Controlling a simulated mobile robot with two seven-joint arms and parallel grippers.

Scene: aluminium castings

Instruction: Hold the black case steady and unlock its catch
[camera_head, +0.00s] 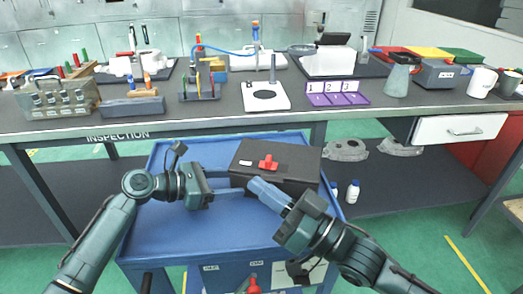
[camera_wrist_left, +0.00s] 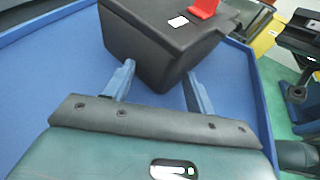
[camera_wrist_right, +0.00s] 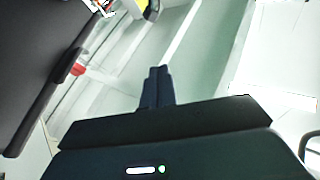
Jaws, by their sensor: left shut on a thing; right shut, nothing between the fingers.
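The black case (camera_head: 300,164) sits on the blue cart top (camera_head: 165,215), with a red catch (camera_head: 268,162) and a small white label on its lid. The case and red catch (camera_wrist_left: 204,8) also show in the left wrist view (camera_wrist_left: 150,45). My left gripper (camera_head: 238,183) is shut on the case's left end, one finger on each side of the corner. My right gripper (camera_head: 256,184) is shut and empty in front of the case, below the catch. Its closed fingertips also show in the right wrist view (camera_wrist_right: 157,72). Whether they touch the case I cannot tell.
The inspection bench (camera_head: 215,122) stands behind the cart with fixtures, a purple numbered tray (camera_head: 337,99) and mugs. Small white bottles (camera_head: 352,192) stand by the cart's right edge. Grey castings (camera_head: 346,150) lie on the lower shelf. The cart's left side is clear.

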